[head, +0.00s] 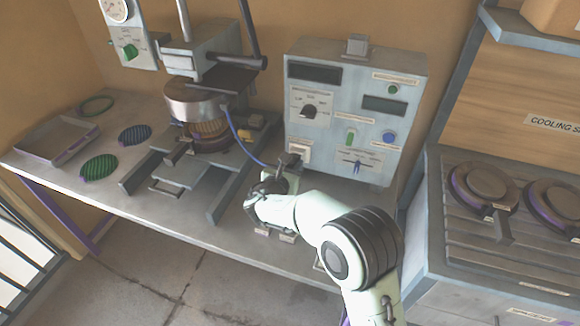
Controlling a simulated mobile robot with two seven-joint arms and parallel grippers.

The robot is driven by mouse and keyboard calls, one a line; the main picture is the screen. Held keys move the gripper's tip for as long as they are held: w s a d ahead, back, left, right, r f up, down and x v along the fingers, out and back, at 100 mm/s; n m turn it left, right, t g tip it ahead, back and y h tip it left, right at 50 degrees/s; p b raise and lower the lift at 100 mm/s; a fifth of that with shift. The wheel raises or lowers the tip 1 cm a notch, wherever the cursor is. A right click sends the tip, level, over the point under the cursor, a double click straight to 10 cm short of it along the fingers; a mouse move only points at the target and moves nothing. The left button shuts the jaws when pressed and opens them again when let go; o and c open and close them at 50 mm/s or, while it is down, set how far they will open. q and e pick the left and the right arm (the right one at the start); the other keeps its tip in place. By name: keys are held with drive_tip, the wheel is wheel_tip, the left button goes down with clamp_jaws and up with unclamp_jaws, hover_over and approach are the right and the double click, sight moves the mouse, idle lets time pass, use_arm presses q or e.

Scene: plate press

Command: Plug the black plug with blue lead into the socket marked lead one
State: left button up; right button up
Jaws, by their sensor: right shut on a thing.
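The blue lead (237,138) runs from the round heated head of the press (195,101) down to my right gripper (279,178). My right gripper is shut on the black plug (290,161) at the lead's end, which is mostly hidden by the fingers. The gripper is just in front of the lower left of the grey control box (320,130). Whether the plug touches the box cannot be told. The socket marked lead one cannot be picked out; small labels on the box are unreadable. My left gripper is not in view.
Green and blue woven discs (99,167) and a grey tray (58,141) lie on the bench's left. The press's rails and sliding plate (181,174) stand left of my gripper. A cooling station (490,230) with round dark plates stands right.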

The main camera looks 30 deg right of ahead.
drive_tip(key=o, duration=1.1)
drive_tip(key=shift+w, duration=0.1)
drive_tip(key=v, duration=1.3)
drive_tip(key=shift+s, duration=0.2)
drive_tip(key=shift+a, duration=0.1)
